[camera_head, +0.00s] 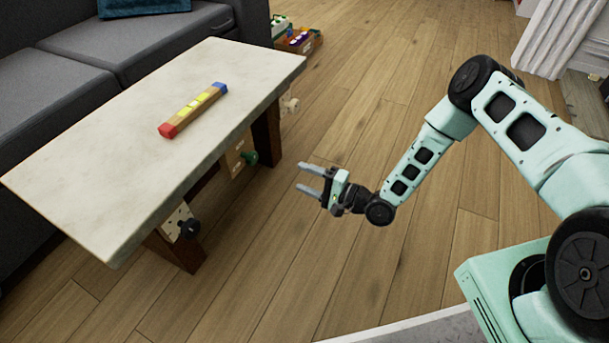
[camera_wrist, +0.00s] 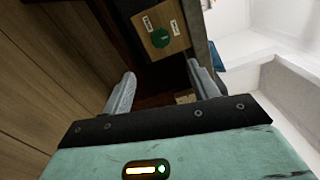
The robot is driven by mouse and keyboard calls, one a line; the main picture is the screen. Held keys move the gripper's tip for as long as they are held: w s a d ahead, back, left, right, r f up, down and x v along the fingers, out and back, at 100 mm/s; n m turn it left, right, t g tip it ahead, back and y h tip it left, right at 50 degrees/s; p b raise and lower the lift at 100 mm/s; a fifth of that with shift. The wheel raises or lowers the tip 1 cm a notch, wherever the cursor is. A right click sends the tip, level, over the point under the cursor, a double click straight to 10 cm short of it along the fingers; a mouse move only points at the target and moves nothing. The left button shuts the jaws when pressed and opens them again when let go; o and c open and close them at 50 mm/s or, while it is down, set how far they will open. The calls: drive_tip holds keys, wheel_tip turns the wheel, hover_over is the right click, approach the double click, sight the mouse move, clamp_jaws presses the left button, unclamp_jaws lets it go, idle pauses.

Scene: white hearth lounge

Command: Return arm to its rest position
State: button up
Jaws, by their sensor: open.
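My gripper (camera_head: 312,181) is open and empty. In the head view it hangs over the wooden floor, to the right of the low table and apart from it. My mint-green arm (camera_head: 420,160) is bent at the elbow, reaching left and down from the right side. In the wrist view my gripper (camera_wrist: 160,92) shows two separated grey fingers with nothing between them. Beyond them is a wooden box with a green knob (camera_wrist: 160,37) under the table.
A white-topped table (camera_head: 110,140) stands at the left with a multicoloured bar (camera_head: 193,109) on it. Boxes with knobs (camera_head: 180,222) sit beneath. A dark grey sofa (camera_head: 150,40) is behind. Coloured toys (camera_head: 298,38) lie at the back. The wooden floor (camera_head: 400,60) is clear around my arm.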

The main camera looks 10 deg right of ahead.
drive_tip(key=s+a+r+n+g+h+p, duration=0.15)
drive_tip(key=a+r+n+g+h, duration=0.25)
drive_tip(key=r+n+g+h, duration=0.65)
drive_tip(key=s+d+r+n+h+p, duration=0.1)
drive_tip(key=s+d+r+n+h, duration=0.15)
drive_tip(key=s+r, duration=1.05)
drive_tip(key=s+d+r+n+h+p, duration=0.15)
drive_tip(key=s+d+r+n, duration=0.25)
drive_tip(key=s+r, duration=0.9)
wheel_tip(320, 180, up, 34)
drive_tip(key=s+p, duration=0.1)
drive_tip(key=p, duration=3.5)
drive_tip(key=shift+s+y+p, duration=0.15)
drive_tip(key=shift+y+p, duration=0.25)
drive_tip(key=shift+y, duration=0.05)
drive_tip(key=shift+r+g, duration=0.1)
drive_tip(key=shift+g, duration=0.15)
